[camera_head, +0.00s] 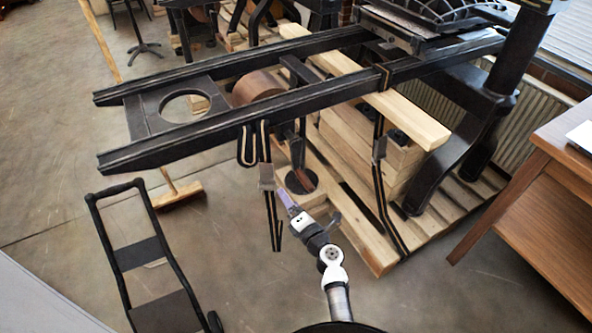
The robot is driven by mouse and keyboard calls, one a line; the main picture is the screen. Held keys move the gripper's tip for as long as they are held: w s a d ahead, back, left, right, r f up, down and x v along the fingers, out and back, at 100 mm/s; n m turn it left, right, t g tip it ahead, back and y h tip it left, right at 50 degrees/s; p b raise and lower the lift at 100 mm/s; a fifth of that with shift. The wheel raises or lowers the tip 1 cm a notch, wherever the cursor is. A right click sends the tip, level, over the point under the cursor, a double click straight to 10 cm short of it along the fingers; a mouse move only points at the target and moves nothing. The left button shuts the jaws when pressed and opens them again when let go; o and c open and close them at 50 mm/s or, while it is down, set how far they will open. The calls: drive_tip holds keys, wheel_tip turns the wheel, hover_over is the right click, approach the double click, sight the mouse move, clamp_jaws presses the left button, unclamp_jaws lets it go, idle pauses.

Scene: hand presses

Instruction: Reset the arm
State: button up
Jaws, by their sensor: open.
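My arm (330,256) rises from the bottom middle of the head view, white and black with a grey lower link (339,302). It is bent and leans up and to the left. My gripper (289,204) is at its far end, small in the picture, with a pale purple part at the tip. It is open, and I see nothing held in it. It shows in front of the press's wooden pallet, close to a hanging black and tan strap (269,190). I cannot tell whether it touches anything.
A hand press with long black rails (190,136) stands on a wooden pallet (372,246) ahead. A black hand truck (140,254) is at the left, and a wooden table (548,150) at the right. A broom (180,193) stands behind. Bare floor shows around the arm.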

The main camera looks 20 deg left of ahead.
drive_tip(key=shift+v, duration=0.9)
